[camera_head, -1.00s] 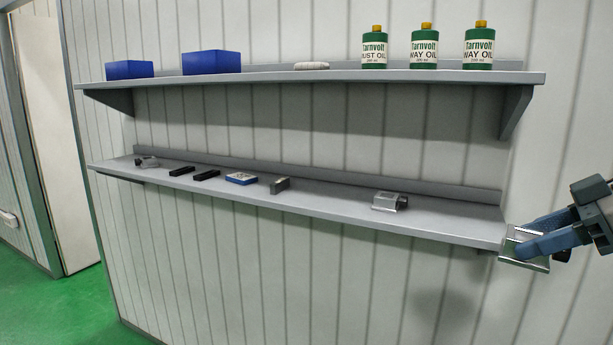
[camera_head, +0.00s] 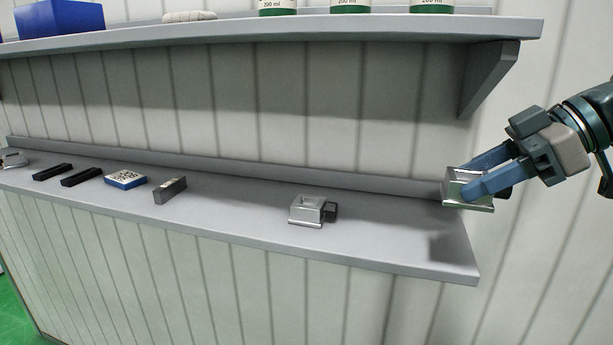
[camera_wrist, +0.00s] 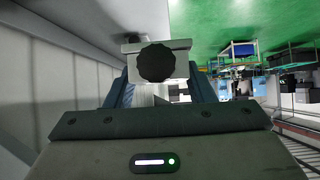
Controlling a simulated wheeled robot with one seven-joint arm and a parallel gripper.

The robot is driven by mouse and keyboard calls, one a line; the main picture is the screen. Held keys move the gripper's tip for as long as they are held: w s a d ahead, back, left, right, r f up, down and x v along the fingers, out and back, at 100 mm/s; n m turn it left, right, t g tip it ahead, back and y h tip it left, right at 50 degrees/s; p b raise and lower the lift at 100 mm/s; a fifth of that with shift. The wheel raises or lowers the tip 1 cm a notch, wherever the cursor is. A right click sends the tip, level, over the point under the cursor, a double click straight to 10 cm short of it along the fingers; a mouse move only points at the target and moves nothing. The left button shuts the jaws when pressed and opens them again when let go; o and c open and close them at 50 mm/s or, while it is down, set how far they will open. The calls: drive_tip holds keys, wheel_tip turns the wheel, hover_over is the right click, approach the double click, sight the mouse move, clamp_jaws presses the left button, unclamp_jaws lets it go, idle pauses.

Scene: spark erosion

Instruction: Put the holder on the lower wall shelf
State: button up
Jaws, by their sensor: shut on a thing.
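My gripper (camera_head: 487,178) is shut on a silver metal holder (camera_head: 468,203), seen at the right in the head view. The held holder (camera_wrist: 158,46) also shows in the wrist view, with a black knob facing the camera. The lower wall shelf (camera_head: 395,236) is a long grey board with a low back lip. The held holder is near the shelf's right end and appears above it; a dark shadow lies on the shelf below. Part of the holder is hidden by the fingers.
A similar silver holder (camera_head: 307,209) stands on the lower shelf. Further left are a grey block (camera_head: 170,190), a blue-and-white box (camera_head: 125,179) and black bars (camera_head: 82,177). The shelf's right part is clear. The upper shelf (camera_head: 300,38) and its bracket (camera_head: 489,78) overhang it.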

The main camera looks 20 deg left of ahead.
drive_tip(key=shift+w+a+f, duration=0.1)
drive_tip(key=shift+a+f, duration=0.05)
drive_tip(key=shift+a, duration=0.15)
drive_tip(key=p, duration=0.3)
hover_over(401, 231)
wheel_tip(401, 231, down, 6)
drive_tip(key=shift+f, duration=0.2)
drive_tip(key=shift+a+f, duration=0.1)
drive_tip(key=shift+f, duration=0.1)
drive_tip(key=shift+f+p, duration=0.6)
drive_tip(key=shift+f, duration=1.35)
drive_tip(key=o, duration=1.5)
drive_tip(key=shift+r, duration=0.1)
drive_tip(key=b+v, duration=0.2)
drive_tip(key=v, duration=1)
